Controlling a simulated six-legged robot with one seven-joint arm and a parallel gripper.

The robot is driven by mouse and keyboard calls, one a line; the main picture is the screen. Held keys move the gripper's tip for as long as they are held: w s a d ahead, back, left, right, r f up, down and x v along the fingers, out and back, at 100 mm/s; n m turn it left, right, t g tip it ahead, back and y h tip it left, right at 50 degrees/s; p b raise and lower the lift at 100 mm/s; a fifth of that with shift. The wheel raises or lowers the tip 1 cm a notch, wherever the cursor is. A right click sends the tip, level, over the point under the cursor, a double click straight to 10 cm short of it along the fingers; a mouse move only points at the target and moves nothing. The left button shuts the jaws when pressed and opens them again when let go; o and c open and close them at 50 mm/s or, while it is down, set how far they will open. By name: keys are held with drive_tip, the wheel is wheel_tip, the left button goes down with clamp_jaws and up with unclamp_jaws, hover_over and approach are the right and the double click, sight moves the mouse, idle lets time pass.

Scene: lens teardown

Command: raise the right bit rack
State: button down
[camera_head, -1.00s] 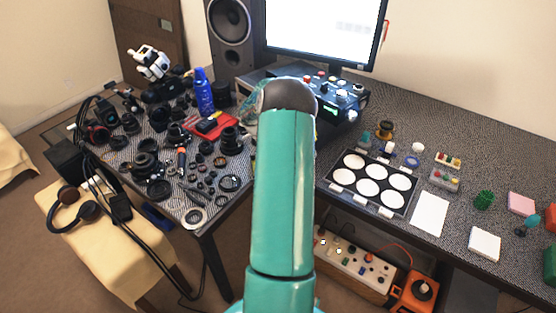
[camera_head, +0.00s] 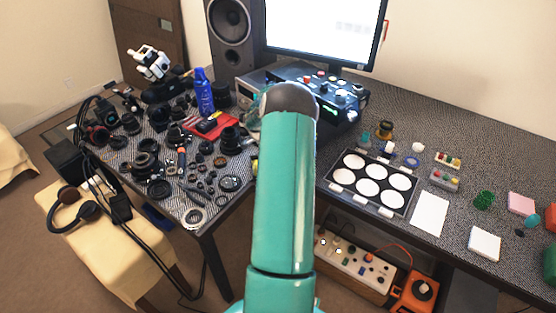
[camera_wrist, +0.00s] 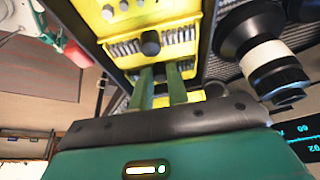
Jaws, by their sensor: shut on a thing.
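In the wrist view, a yellow bit rack (camera_wrist: 180,36) holds a row of grey metal bits with a dark round knob in front of them. It sits at the yellow case (camera_wrist: 128,12). My gripper (camera_wrist: 160,72) reaches up to the rack's lower edge with two green fingers, a small gap showing between them. It is shut on the rack, though the exact contact at the fingertips is hard to make out. Whether the rack is clear of the case cannot be told. In the head view my teal arm hides the gripper and rack.
A black and white lens-like cylinder (camera_wrist: 268,62) stands close at the right of the wrist view. In the head view, many lens parts (camera_head: 150,160) crowd the left table. A tray of white discs (camera_head: 340,190) and a control box (camera_head: 335,95) stand right of my arm.

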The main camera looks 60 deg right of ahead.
drive_tip(key=shift+d+r, duration=0.1)
drive_tip(key=shift+s+d+r+t+y, duration=0.15)
drive_tip(key=shift+s+r+t+y, duration=0.1)
drive_tip(key=shift+t+y, duration=0.25)
drive_tip(key=shift+s+d+r+t+y, duration=0.1)
drive_tip(key=shift+s+t+y, duration=0.15)
drive_tip(key=shift+t, duration=0.35)
drive_tip(key=shift+s+d+r+t+y, duration=0.15)
drive_tip(key=shift+s+r+t+y, duration=0.05)
drive_tip(key=shift+t+y, duration=0.4)
drive_tip(key=shift+s+d+r+t+y, duration=0.2)
drive_tip(key=shift+t+y, duration=0.15)
drive_tip(key=shift+t, duration=0.35)
drive_tip(key=c, duration=1.4)
unclamp_jaws()
drive_tip(key=shift+o, duration=0.2)
wheel_tip(320, 180, up, 14)
drive_tip(key=s+d, duration=0.1)
drive_tip(key=shift+s+f, duration=0.2)
drive_tip(key=shift+s, duration=0.1)
drive_tip(key=shift+d, duration=0.1)
